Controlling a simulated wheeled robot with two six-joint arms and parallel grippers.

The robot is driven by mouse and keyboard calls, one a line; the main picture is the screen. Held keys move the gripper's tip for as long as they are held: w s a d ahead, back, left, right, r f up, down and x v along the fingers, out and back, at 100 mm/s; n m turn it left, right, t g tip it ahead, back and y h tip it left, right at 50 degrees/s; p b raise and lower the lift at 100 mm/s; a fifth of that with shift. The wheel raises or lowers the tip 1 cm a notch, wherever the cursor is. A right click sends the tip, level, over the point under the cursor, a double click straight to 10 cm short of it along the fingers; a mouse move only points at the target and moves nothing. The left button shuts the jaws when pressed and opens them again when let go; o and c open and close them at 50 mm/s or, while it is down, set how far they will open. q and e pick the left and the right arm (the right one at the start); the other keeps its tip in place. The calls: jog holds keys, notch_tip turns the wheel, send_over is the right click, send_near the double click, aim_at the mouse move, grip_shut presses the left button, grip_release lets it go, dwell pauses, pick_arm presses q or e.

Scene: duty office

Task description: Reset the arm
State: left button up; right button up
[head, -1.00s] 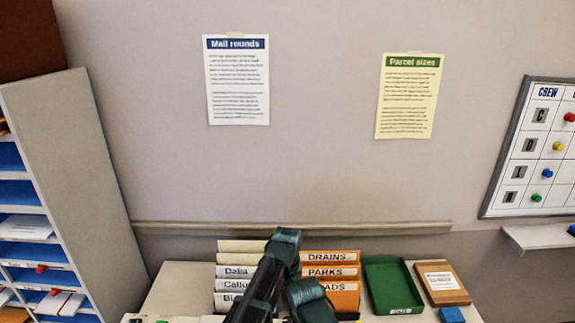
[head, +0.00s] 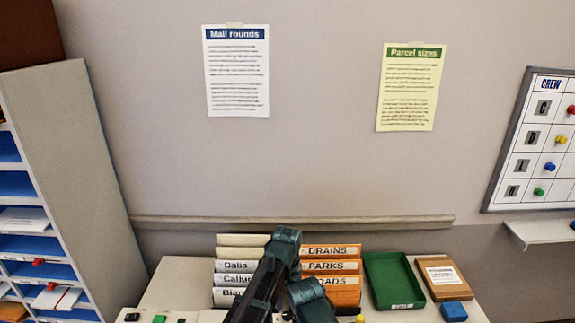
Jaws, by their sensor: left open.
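My left gripper (head: 311,300) is at the bottom centre of the head view, at the end of a dark arm with teal joints. It is open, and no object shows in it; its fingertips are hard to make out against the arm. The arm stands in front of the desk's file rows, covering part of the white folders (head: 236,266) and the edge of the orange folders (head: 331,266). My right gripper is not in view.
A green tray (head: 410,300), a brown box (head: 445,278) and a blue block (head: 453,312) sit right of the folders. A pigeonhole rack (head: 75,170) stands at the left. A crew board (head: 510,190) hangs above a small shelf (head: 540,232) at the right.

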aim_at(287, 315)
pick_arm(q)
notch_tip(287, 315, down, 7)
jog(key=b, duration=0.6)
jog(key=shift+f, duration=0.2)
jog(key=shift+r, duration=0.1)
jog(key=n, duration=0.2)
jog(key=shift+r+n, duration=0.1)
jog(key=shift+n, duration=0.2)
jog(key=n, duration=0.5)
jog(key=shift+n, duration=0.3)
jog(key=shift+a, duration=0.1)
